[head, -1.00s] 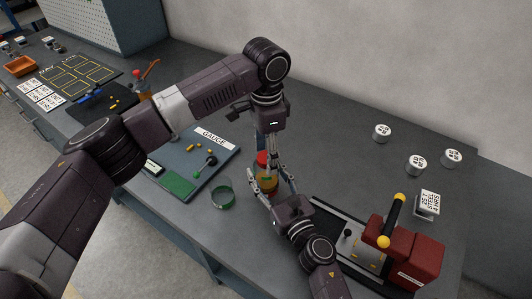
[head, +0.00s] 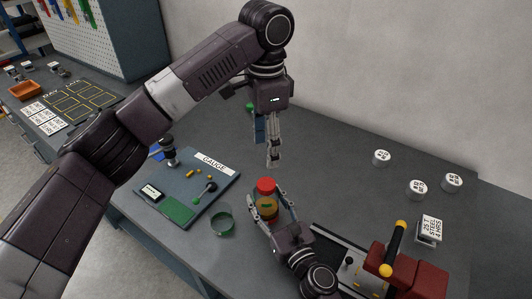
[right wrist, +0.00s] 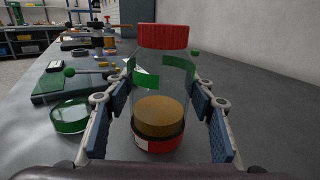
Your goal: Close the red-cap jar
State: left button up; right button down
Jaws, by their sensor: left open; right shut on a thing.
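The jar (head: 266,209) is clear with brown contents and stands upright in the head view. Its red cap (head: 265,185) sits level on top of it. The right wrist view shows the jar's clear wall (right wrist: 160,90) and the red cap (right wrist: 163,37) on its mouth. My right gripper (head: 267,203) is shut on the jar, one finger on each side, below the cap. My left gripper (head: 273,162) is open and empty, pointing down above and behind the cap, apart from it. The thread under the cap is hidden.
A green-rimmed clear dish (head: 222,222) stands left of the jar. A gauge board (head: 180,208) lies farther left. A machine with a red block (head: 410,264) is at the right front. Several white labelled cylinders stand at the right. The bench behind the jar is clear.

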jog(key=c, duration=0.8)
grip_release()
jog(key=v, duration=1.2)
jog(key=shift+s, duration=0.1)
